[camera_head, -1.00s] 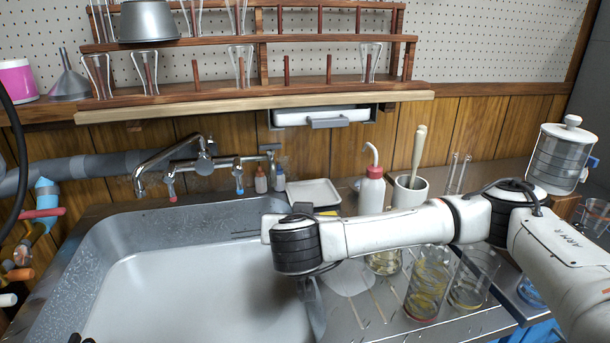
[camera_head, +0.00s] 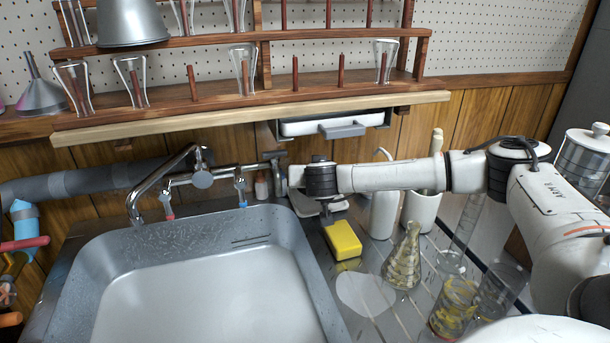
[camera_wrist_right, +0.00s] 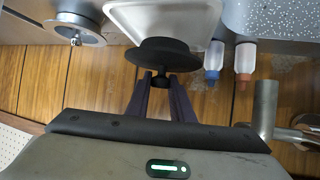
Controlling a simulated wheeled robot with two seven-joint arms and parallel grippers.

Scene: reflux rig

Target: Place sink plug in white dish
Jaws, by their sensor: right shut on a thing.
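The sink plug (camera_wrist_right: 163,55) is a black round disc with a small knob. In the right wrist view, my right gripper (camera_wrist_right: 162,78) is shut on its knob. The white dish (camera_wrist_right: 192,22) is directly beyond the plug in that view, and the disc overlaps its edge. I cannot tell whether they touch. In the head view my right arm reaches left across the counter, with its wrist over the white dish (camera_head: 301,206), which is partly covered. The plug is not clear there. My left gripper is not in view.
A yellow sponge (camera_head: 343,240) lies right of the sink (camera_head: 210,295). A white bottle (camera_head: 384,208), a mortar (camera_head: 421,210) and a flask (camera_head: 404,258) stand on the counter. Small bottles (camera_wrist_right: 214,62) are near the dish. The faucet (camera_head: 165,185) is to the left.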

